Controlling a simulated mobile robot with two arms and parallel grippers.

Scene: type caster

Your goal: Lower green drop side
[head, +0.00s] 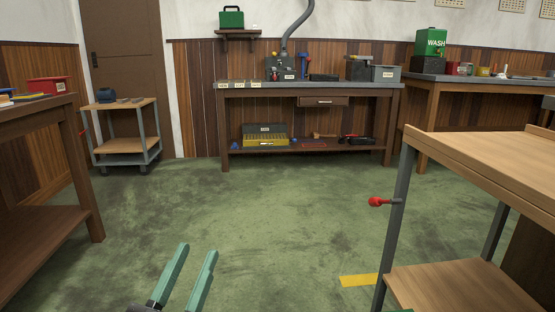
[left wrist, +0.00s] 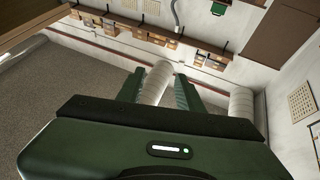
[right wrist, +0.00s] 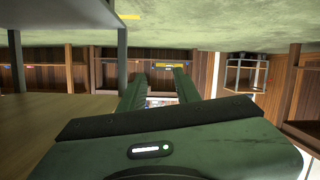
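No green drop side can be made out in any view. My left gripper (head: 198,248) is low in the head view, over bare floor, with its two green fingers apart and nothing between them. It also shows open in the left wrist view (left wrist: 160,82), against the far wall and pale round ducts. My right gripper (right wrist: 158,78) is open in the right wrist view, close to a wooden shelf and grey post; no held thing shows. A wood-topped cart (head: 490,160) with grey legs stands at the right.
A workbench (head: 310,91) with tools stands at the back wall. A small two-shelf trolley (head: 125,146) is by the door, and a wooden table (head: 45,222) is at the left. A yellow floor mark (head: 358,281) lies by the cart. The middle floor is clear.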

